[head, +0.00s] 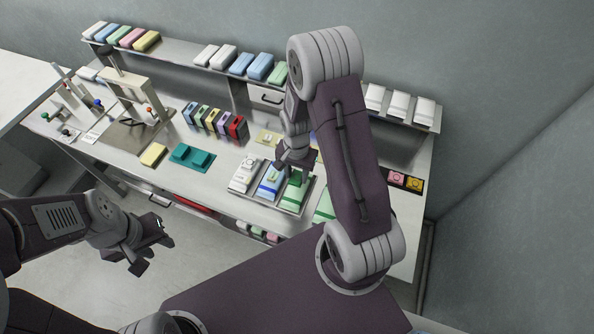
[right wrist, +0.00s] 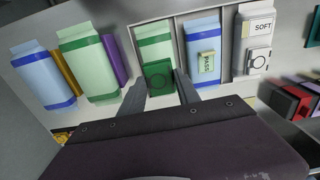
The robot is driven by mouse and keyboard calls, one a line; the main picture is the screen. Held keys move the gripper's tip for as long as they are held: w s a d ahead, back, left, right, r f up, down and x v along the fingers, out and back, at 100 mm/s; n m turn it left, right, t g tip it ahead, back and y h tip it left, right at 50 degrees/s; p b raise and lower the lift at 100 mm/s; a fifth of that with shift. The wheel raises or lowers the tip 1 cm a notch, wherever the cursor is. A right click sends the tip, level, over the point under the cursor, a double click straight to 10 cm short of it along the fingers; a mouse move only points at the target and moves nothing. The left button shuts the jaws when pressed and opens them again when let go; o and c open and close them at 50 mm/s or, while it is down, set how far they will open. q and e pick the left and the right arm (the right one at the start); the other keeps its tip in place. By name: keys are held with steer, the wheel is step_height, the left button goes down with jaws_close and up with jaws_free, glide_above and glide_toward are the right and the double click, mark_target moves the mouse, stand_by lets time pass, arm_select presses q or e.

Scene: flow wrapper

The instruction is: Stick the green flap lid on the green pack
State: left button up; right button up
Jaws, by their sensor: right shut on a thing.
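The green pack (head: 291,202) is pale with a green band and lies in a shallow tray (head: 258,197), at the right of a blue and a white pack. It also shows in the right wrist view (right wrist: 155,45). My right gripper is shut on the dark green flap lid (right wrist: 158,80), which has a ring mark. My right gripper also shows in the head view (head: 294,165). My left gripper (head: 155,250) is open and empty, off the bench's front edge.
In the tray, the blue pack (right wrist: 202,40) bears a PASS label and the white pack (right wrist: 255,30) a SOFT label with a flap. Another green pack (right wrist: 88,65) lies outside the tray. A teal holder (head: 192,157) and coloured boxes (head: 237,127) stand left of it.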

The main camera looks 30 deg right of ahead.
steer(key=shift+f+b, duration=0.65)
steer(key=shift+f, duration=0.15)
step_height(320, 180, down, 4)
steer(key=b, duration=0.3)
steer(key=shift+r, duration=0.2)
steer(key=shift+f, duration=0.1)
steer(key=shift+f, duration=0.15)
steer(key=shift+s+f, duration=0.1)
steer(key=shift+s, duration=0.05)
stand_by(0.4)
steer(key=o, duration=1.2)
steer(key=shift+c, duration=0.2)
steer(key=shift+o, duration=1)
